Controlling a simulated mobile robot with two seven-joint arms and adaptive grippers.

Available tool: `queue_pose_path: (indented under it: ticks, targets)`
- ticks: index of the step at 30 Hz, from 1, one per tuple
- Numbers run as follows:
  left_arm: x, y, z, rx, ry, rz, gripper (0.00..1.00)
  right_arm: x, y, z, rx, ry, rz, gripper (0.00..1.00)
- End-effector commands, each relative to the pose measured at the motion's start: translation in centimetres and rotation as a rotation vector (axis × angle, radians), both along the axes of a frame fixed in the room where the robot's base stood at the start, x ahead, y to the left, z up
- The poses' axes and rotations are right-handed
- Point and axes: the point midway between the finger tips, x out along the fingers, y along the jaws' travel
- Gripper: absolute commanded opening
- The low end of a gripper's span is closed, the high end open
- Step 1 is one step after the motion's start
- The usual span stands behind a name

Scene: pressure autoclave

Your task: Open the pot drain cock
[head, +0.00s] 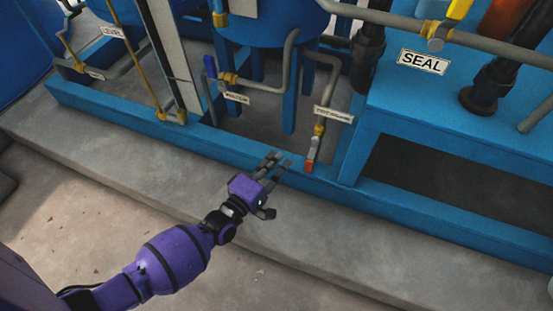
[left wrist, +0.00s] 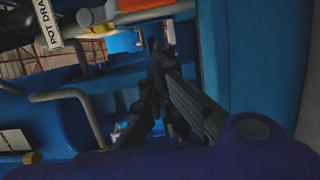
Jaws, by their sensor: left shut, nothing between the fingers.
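The pot drain cock (head: 319,130) is a small brass valve on a grey pipe beside a white label (head: 335,114). Its lever (head: 309,166) has a red-orange end and hangs down along the pipe's line, near the blue frame rail. My left gripper (head: 275,163) is just left of the lever end, apart from it in the head view, shut and empty. In the left wrist view the fingers (left wrist: 160,75) point up the picture, below the orange handle end (left wrist: 140,5). The drain label (left wrist: 47,24) shows at upper left. My right gripper is not in view.
A blue-handled water valve (head: 226,78) with its label stands left of the drain. The blue frame rail (head: 240,152) runs along the concrete plinth (head: 330,228). A sign reading SEAL (head: 423,62) is at right. The concrete in front of the rail is clear.

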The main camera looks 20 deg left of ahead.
Motion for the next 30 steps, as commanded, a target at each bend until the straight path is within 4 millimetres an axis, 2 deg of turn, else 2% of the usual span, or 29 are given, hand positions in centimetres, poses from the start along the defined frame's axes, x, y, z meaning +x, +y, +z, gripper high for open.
queue_pose_path:
  ticks: [2, 3, 8, 15, 21, 30]
  targets:
    - [-0.1, -0.1, 0.0, -0.001, 0.000, 0.000, 0.00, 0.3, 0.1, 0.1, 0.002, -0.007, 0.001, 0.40]
    - [-1.5, 0.3, 0.0, 0.002, 0.006, 0.000, 0.00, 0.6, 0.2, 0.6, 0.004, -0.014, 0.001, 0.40]
    - [-5.1, 1.4, 0.3, 0.002, 0.003, 0.000, 0.00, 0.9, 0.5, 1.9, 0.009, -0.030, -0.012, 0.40]
    - [-8.7, 2.4, 0.2, 0.001, 0.001, -0.001, 0.00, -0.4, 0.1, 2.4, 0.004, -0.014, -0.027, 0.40]
    - [-9.7, 2.7, 0.1, 0.000, 0.000, 0.000, 0.00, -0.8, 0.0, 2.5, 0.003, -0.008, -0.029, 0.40]
    - [-9.7, 2.7, 0.0, 0.000, 0.001, 0.000, 0.00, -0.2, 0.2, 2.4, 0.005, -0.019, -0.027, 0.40]
